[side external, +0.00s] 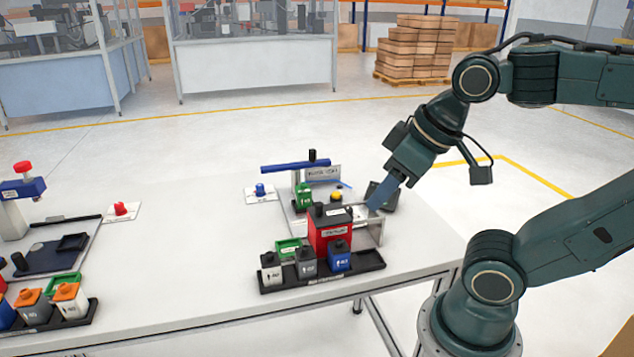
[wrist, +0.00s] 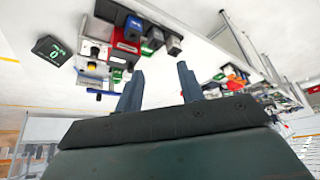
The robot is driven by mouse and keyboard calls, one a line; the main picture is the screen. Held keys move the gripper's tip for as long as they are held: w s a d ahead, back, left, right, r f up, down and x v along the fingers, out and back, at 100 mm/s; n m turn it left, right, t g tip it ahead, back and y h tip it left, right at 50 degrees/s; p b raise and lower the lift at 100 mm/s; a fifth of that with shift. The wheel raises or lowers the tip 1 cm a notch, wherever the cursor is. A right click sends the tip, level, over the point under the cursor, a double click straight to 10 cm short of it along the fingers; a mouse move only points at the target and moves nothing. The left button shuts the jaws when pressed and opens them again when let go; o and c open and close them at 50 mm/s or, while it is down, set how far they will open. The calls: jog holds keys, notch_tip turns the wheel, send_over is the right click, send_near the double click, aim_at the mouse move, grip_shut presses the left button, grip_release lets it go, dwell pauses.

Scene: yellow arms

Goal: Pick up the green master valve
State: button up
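A small green block with a white label (side external: 303,195), which looks like the green master valve, stands under the blue arm of the fixture, behind the red block. In the wrist view a small green piece (wrist: 117,75) near the blue bar appears to be the same block, partly hidden. My gripper (side external: 374,204) is tilted down over the right side of the station, to the right of the green block and apart from it. In the wrist view its two fingers (wrist: 160,71) are spread with nothing between them.
A red block (side external: 330,232) stands before the fixture. A black rack (side external: 367,262) holds white, grey and blue blocks, with a green tray (side external: 290,246) behind. A dark square pad (wrist: 50,50) lies beside the station.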

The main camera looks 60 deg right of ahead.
jog(key=shift+o, duration=0.4)
jog(key=o, duration=0.7)
